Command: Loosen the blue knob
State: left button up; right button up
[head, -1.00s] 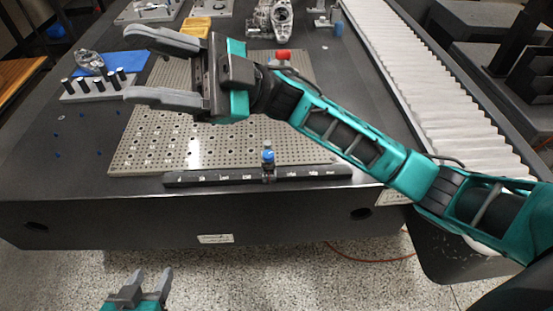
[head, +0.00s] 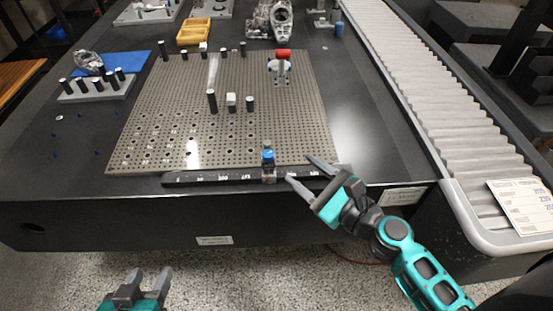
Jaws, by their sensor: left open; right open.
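The blue knob (head: 268,155) sits on top of a small dark slider block (head: 269,173) on the black scale rail (head: 215,178) at the front edge of the perforated plate. My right gripper (head: 298,168) is open and empty, just right of the block, its fingers pointing left and up over the rail's right part. A gap shows between its fingertips and the knob. My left gripper (head: 147,276) is open and empty at the bottom left, in front of the table and below its edge.
The perforated plate (head: 290,120) carries several black posts, pale blocks and a red-topped fixture (head: 283,56). A pin rack (head: 97,88) stands at left, a yellow tray (head: 194,32) at the back. Bare dark table lies right of the plate, beside the roller conveyor (head: 400,70).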

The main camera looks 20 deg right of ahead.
aim_at(272, 157)
jog(key=s+d+m+y, duration=0.1)
jog(key=s+m, duration=0.3)
jog(key=s, duration=0.2)
jog(key=p+x, duration=0.1)
jog(key=x, duration=1.2)
jog(key=shift+d, duration=0.1)
grip_shut()
